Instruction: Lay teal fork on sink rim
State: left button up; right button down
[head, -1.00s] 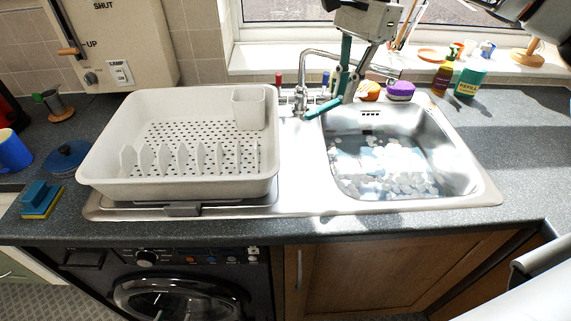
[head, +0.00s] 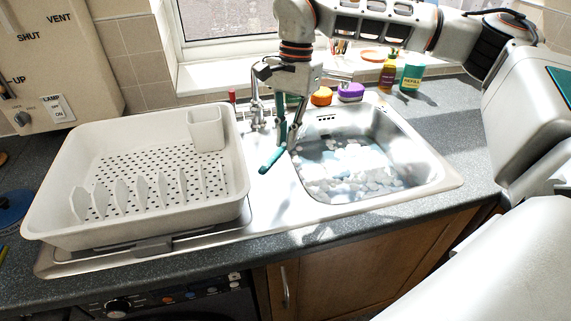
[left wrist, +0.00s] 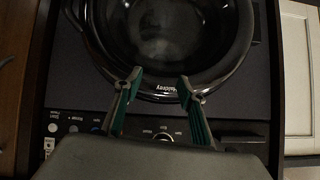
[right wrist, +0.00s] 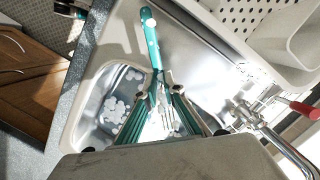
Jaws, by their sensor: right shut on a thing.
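The teal fork (head: 271,161) is in my right gripper (head: 294,140). Its handle points toward the front left, over the steel strip between the drainer and the bowl. In the right wrist view the fork's handle (right wrist: 151,35) sticks out past the closed fingertips (right wrist: 163,88), and its tines lie back between the fingers. I cannot tell whether it touches the steel. The sink (head: 262,205) has a bright steel rim around the bowl. My left gripper (left wrist: 160,82) shows only in its wrist view, open and empty, in front of the washing machine door (left wrist: 165,45).
A white dish rack (head: 140,175) fills the drainer at left. The tap (head: 257,110) stands close behind my right gripper. An orange sponge (head: 321,96), a purple sponge (head: 350,92), a bottle (head: 388,72) and a teal can (head: 411,77) stand behind the bowl. The bowl holds suds.

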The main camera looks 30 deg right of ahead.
aim_at(285, 174)
notch_tip(285, 174, down, 8)
jog(key=shift+f, duration=0.1)
dwell(0.4)
jog(key=c, duration=2.2)
grip_release()
jog(key=shift+f, duration=0.1)
jog(key=shift+o, duration=0.2)
jog(key=r, duration=0.4)
jog(key=d+r, duration=0.1)
jog(key=r, duration=0.3)
jog(key=w+d+r, duration=0.1)
jog(key=r, duration=0.3)
jog(key=shift+r, duration=0.1)
